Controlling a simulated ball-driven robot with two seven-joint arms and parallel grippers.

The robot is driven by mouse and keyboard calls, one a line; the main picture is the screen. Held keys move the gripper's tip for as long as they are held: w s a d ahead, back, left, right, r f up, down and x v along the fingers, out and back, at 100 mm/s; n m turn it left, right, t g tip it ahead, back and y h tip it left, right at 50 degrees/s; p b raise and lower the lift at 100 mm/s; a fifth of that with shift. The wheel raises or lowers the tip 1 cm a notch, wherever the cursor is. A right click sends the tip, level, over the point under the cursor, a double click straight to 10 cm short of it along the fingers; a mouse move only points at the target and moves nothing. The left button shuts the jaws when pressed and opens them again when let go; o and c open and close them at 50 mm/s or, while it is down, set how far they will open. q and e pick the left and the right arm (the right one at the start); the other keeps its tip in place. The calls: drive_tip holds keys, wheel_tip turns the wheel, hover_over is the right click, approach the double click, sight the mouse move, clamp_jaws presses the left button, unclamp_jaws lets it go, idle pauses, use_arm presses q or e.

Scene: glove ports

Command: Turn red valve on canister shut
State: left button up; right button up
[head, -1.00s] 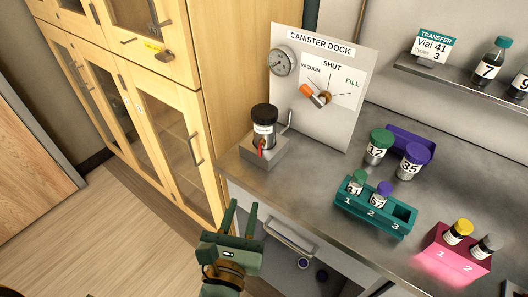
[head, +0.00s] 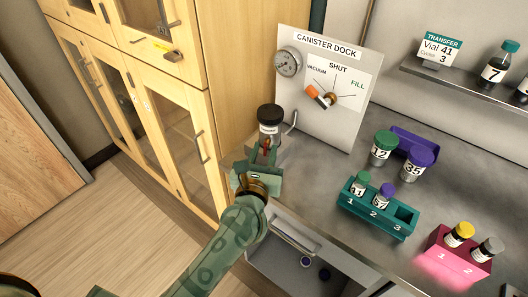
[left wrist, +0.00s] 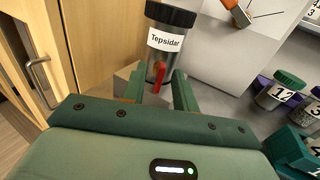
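The canister (head: 270,122) is a steel cylinder with a black lid, upright on a metal block at the counter's left end. In the left wrist view its label reads "Tepsidar" (left wrist: 166,41). The red valve (left wrist: 160,74) is on its lower front, with the handle pointing down. My left gripper (head: 262,153) is in front of the canister and partly covers the valve in the head view. In the left wrist view its two fingers are apart, one on each side of the red handle. Contact with the handle cannot be made out. My right gripper is not in view.
A teal rack (head: 378,212), a pink rack (head: 455,262) and jars stand to the right. A wooden cabinet (head: 165,110) is at left.

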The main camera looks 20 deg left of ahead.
use_arm(q)
clamp_jaws()
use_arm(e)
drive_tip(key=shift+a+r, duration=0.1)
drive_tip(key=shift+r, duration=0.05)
